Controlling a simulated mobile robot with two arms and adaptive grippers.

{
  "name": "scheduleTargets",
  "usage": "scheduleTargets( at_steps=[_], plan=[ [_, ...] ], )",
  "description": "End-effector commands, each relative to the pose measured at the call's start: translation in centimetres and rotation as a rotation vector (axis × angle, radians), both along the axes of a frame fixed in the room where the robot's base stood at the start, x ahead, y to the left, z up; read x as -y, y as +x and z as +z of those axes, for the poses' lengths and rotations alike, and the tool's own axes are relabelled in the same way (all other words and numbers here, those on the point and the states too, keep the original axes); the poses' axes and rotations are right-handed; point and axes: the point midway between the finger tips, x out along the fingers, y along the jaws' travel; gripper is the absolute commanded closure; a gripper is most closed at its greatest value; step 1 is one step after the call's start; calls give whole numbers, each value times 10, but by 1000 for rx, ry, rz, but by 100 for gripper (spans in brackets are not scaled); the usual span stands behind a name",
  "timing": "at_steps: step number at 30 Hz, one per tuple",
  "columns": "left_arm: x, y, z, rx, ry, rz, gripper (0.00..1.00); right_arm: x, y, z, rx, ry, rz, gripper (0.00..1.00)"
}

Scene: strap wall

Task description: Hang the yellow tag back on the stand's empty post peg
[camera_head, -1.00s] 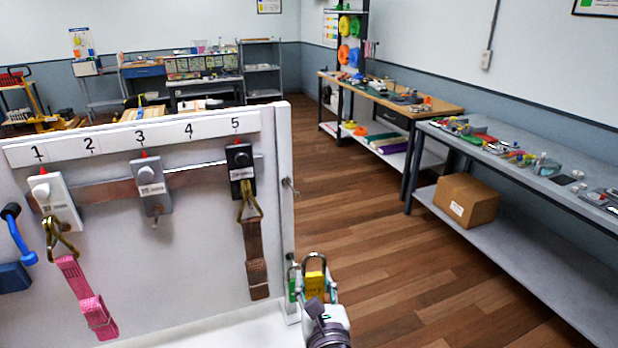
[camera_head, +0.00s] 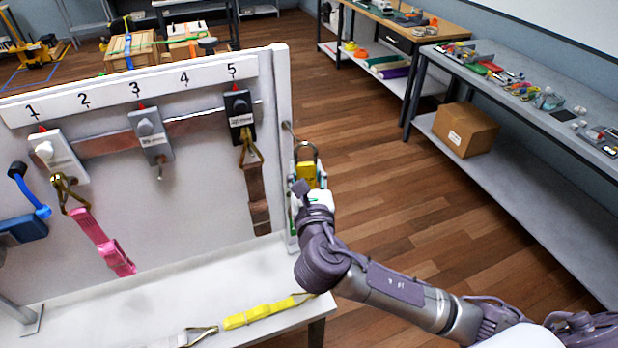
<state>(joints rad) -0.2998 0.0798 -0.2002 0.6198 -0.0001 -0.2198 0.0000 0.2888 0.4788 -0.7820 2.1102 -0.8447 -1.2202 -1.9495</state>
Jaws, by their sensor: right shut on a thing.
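The yellow tag (camera_head: 307,174), shaped like a padlock with a metal loop on top, is upright in my right gripper (camera_head: 311,190). My right gripper is shut on its lower part, just right of the stand's post (camera_head: 284,190). The empty post peg (camera_head: 288,127) sticks out of the post's right side. The tag's loop is below and right of the peg and looks apart from it; the depth between them is hard to tell. A small green thing (camera_head: 293,232) shows low on the post, partly hidden by my arm. My left gripper is not in view.
The board (camera_head: 200,215) carries numbered holders with pink (camera_head: 95,235) and brown (camera_head: 257,200) straps. A yellow strap (camera_head: 255,314) lies on the white ledge (camera_head: 180,285) below. Floor right of the stand is clear up to a grey bench (camera_head: 530,115) with a cardboard box (camera_head: 465,129).

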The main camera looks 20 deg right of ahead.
Motion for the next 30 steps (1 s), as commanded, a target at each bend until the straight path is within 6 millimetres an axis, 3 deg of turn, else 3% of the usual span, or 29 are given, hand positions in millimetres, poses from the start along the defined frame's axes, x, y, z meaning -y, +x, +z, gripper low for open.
scheduleTargets(
  at_steps=[30],
  plan=[
    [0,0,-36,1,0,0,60,-2,61,-7,0,1,0,95]
  ],
)
